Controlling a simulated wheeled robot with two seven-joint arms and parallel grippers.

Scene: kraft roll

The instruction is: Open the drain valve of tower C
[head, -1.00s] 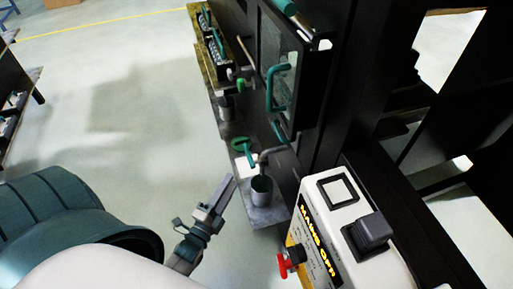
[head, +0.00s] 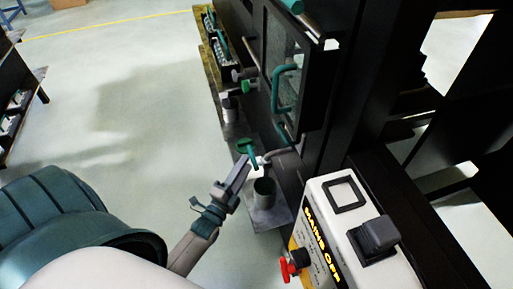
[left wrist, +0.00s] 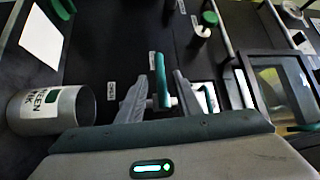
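A green valve handle (head: 247,150) sits on a pipe at the side of the dark machine, above a metal can (head: 263,192). My left gripper (head: 247,165) reaches up to it from below left in the head view. In the left wrist view, a green lever (left wrist: 160,80) stands between the two grey fingers of my left gripper (left wrist: 158,92). The fingers are apart, one on each side of the lever, with gaps visible. Small white tags beside the lever are too small to read surely. My right gripper is not in view.
A white control box (head: 350,215) with a red knob (head: 293,262) stands at lower right. A machine door with a green handle (head: 285,85) is above. The labelled can (left wrist: 52,110) lies left in the wrist view. Open floor (head: 120,120) is at left.

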